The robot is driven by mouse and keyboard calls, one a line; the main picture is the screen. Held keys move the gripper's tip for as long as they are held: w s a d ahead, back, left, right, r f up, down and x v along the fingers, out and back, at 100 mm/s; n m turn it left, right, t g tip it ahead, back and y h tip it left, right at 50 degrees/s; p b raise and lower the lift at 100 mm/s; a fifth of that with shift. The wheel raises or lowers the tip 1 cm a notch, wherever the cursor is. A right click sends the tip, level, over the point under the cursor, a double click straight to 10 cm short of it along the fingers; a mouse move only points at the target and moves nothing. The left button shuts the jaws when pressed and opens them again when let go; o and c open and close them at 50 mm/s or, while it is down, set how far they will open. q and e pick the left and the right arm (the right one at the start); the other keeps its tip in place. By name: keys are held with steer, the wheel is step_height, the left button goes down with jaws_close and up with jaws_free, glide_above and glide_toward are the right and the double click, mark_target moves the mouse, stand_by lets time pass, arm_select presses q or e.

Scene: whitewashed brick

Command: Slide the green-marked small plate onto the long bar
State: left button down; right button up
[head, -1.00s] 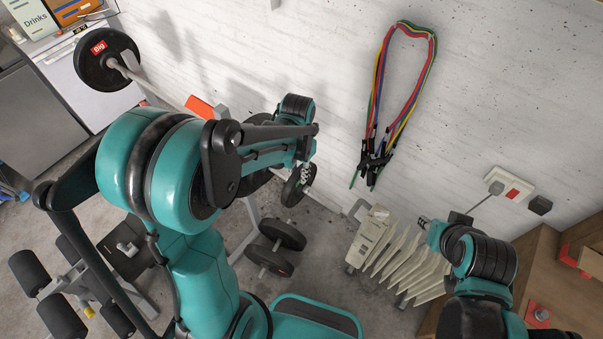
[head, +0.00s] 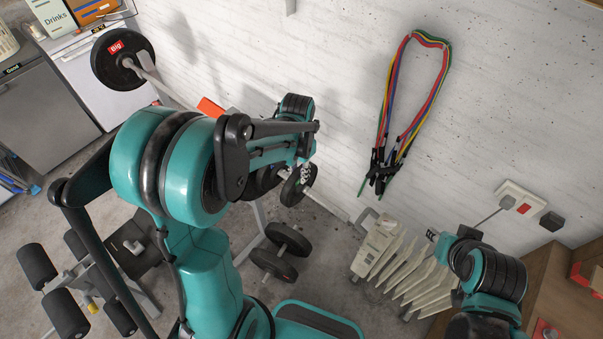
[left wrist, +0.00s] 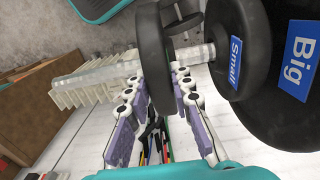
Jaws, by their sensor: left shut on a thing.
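The long bar runs along the wall; its pale near end (left wrist: 207,52) shows in the left wrist view beside two dark plates with blue labels, a small one (left wrist: 231,62) and a big one (left wrist: 290,75). My left gripper (head: 300,176) is shut on a dark plate (head: 297,188), which stands edge-on between the fingers in the left wrist view (left wrist: 152,60). Its green mark does not show. The bar end meets this plate in line; I cannot tell whether it passes through the hole. My right gripper (head: 432,235) hangs by the wall, its fingers too small to read.
A black plate with a red label (head: 120,56) is on the bar's far end. A pale radiator (head: 405,265) stands right of the held plate. Coloured bands (head: 440,75) hang on the wall. A bench (head: 135,248) is at lower left.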

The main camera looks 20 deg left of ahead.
arm_select(q)
steer(key=shift+w+a, duration=0.25)
steer(key=shift+a, duration=0.6)
steer(key=shift+w+a, duration=0.3)
steer(key=shift+a, duration=0.55)
steer(key=shift+w+a, duration=0.25)
steer(key=shift+a, duration=0.6)
steer(key=c, duration=1.3)
jaws_free()
steer(key=shift+o, duration=0.2)
steer(key=shift+r, duration=0.15)
step_height(320, 180, up, 12)
steer(key=shift+s+d+b, duration=0.1)
steer(key=shift+b, duration=0.25)
